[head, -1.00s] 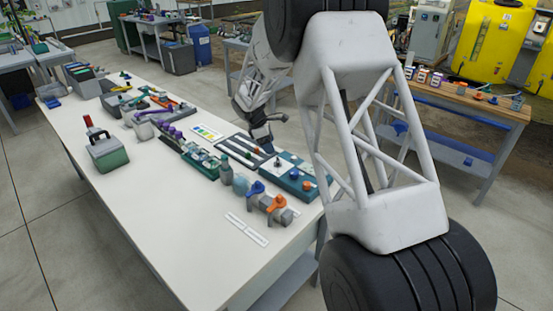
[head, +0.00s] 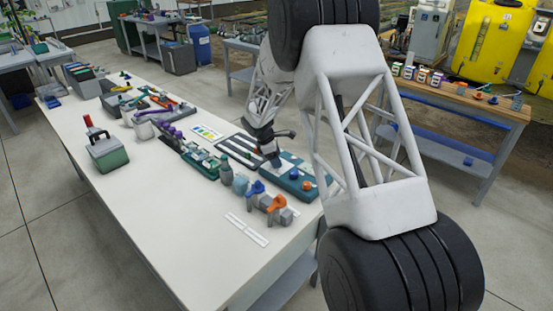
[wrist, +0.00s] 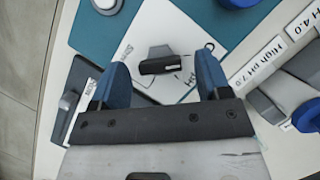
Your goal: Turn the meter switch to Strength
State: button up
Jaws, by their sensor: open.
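The meter switch (wrist: 160,62) is a dark grey knob with a bar-shaped grip, on a white plate (wrist: 178,38) with partly hidden lettering. In the wrist view its bar lies roughly crosswise between my fingers. My gripper (wrist: 159,66) is open, with one blue finger on each side of the switch and a visible gap on both sides. The lower part of the plate is hidden behind my gripper. In the head view my gripper (head: 271,152) is over the far end of the teal panel (head: 283,164), and the switch cannot be made out.
A blue knob (head: 293,174) and an orange-red knob (head: 307,185) stand on the same panel. Valves with blue and orange handles (head: 268,201) are in front. In the wrist view, labels reading pH 4.0 and High pH 7.0 (wrist: 256,62) lie right. The table's front left is clear.

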jog(key=shift+d+f, duration=0.1)
jog(key=shift+f, duration=0.1)
jog(key=c, duration=0.9)
